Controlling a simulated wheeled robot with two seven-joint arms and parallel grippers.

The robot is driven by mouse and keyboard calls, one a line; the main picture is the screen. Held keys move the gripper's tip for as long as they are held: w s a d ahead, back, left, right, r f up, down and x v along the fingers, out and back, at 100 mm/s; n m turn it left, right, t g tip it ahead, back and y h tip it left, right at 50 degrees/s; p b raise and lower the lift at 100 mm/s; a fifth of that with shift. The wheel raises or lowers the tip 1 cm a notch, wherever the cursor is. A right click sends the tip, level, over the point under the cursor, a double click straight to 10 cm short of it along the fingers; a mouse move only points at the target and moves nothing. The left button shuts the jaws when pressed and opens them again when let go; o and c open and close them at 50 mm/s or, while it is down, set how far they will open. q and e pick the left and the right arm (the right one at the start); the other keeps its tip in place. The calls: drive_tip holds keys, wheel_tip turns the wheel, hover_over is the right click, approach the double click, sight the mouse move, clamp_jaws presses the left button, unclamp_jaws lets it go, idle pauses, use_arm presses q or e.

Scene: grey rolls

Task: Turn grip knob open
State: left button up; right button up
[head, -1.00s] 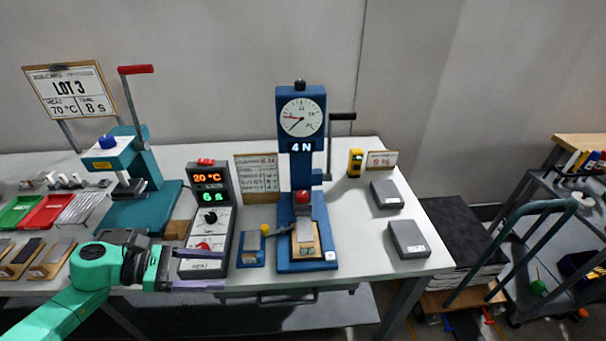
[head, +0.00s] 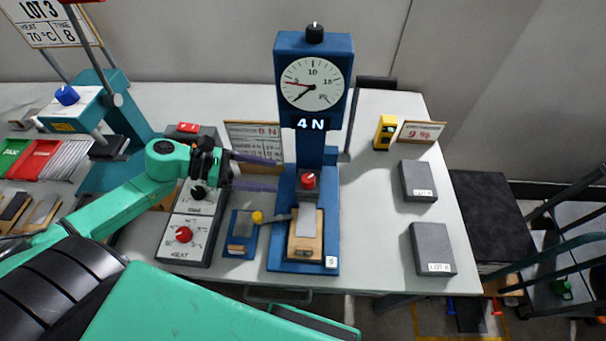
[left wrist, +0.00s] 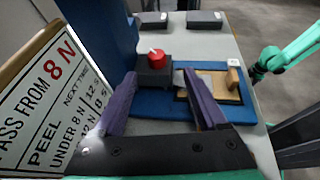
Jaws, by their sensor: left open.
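The blue pull tester (head: 318,140) stands on the white table, with a round dial on top and a display reading 4 N. The red grip knob (head: 309,181) sits on a grey block low on its column. My left gripper (head: 277,174) is open and empty, its two purple fingers pointing right at the knob from the left, a short way apart from it. In the left wrist view, the red knob (left wrist: 157,54) shows beyond and between the open fingers (left wrist: 160,82). The knob is not between the jaws.
A heater box (head: 184,235) with knobs stands under my left arm. A small blue fixture (head: 241,235) with a yellow knob is beside the tester. A sign (head: 253,138) stands behind my gripper. Grey blocks (head: 432,248) lie at the right, with clear table between.

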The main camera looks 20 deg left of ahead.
sight(302, 179)
use_arm(q)
drive_tip(key=x, duration=0.3)
drive_tip(key=p+x, duration=0.1)
drive_tip(key=x, duration=0.5)
drive_tip(key=shift+w+a, duration=0.15)
drive_tip(key=shift+w, duration=0.2)
drive_tip(key=shift+d+f, duration=0.15)
drive_tip(key=shift+d, duration=0.1)
drive_tip(key=shift+f, duration=0.1)
clamp_jaws()
use_arm(e)
drive_tip(key=shift+w+r, duration=0.75)
drive_tip(key=shift+w, duration=0.15)
